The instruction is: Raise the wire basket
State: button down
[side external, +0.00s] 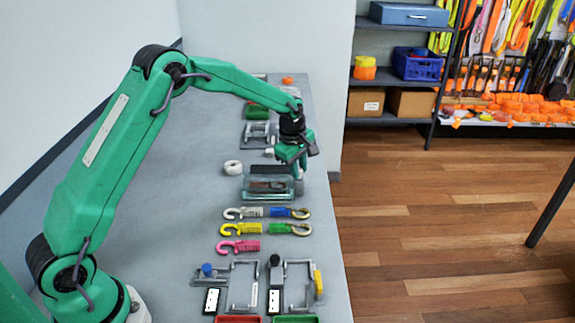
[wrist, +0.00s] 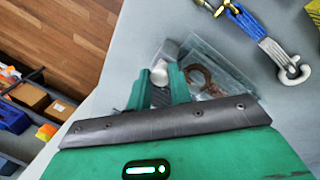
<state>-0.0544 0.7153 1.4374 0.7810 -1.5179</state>
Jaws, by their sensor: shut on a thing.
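The wire basket (side external: 262,194) looks like a low, see-through box with pale edges. It stands on the grey bench under my gripper. In the wrist view the basket (wrist: 232,77) is beyond my fingers, with a brown curved item (wrist: 204,80) inside. My gripper (side external: 298,168) points down at the basket's right end. In the wrist view my gripper (wrist: 160,82) has its two green fingers around a narrow part at that end, with a dark patch and a white rounded piece showing between them. The exact contact is hidden, and I cannot tell whether the basket is clear of the bench.
A white ring (side external: 233,168) lies left of the basket. More buckles (side external: 259,135) lie behind. The bench's right edge is close to my gripper.

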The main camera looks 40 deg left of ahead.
jog(key=shift+w+v, duration=0.25)
jog(key=shift+v, duration=0.85)
jog(key=shift+w+v, duration=0.2)
jog(key=shift+v, duration=0.9)
jog(key=shift+r, duration=0.1)
jog(key=c, duration=1.3)
grip_release()
jog(key=shift+o, duration=0.2)
jog(key=v, duration=0.7)
jog(key=shift+r, duration=0.4)
jog(key=shift+s, duration=0.1)
